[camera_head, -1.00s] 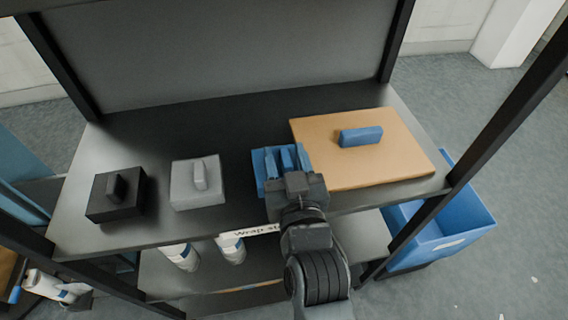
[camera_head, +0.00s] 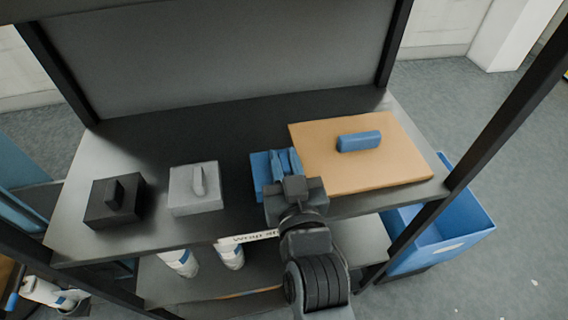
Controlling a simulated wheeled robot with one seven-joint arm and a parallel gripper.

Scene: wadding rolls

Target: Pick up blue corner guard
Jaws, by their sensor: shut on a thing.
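A blue corner guard (camera_head: 259,174) lies on the dark shelf, against the left edge of the tan board. It looks like a squarish blue block with a raised upright piece. My gripper (camera_head: 285,162) reaches over it from the front, with its fingers shut on the upright piece. The gripper body hides the guard's front right part. I cannot see any gap between the guard and the shelf. A separate small blue bar (camera_head: 359,141) lies on the tan board to the right, clear of the gripper.
The tan board (camera_head: 400,170) covers the shelf's right side. A grey block (camera_head: 195,199) and a black block (camera_head: 103,212), each with a raised piece, stand to the left. Black posts frame the shelf. A blue bin (camera_head: 474,222) stands below right. The shelf behind the blocks is clear.

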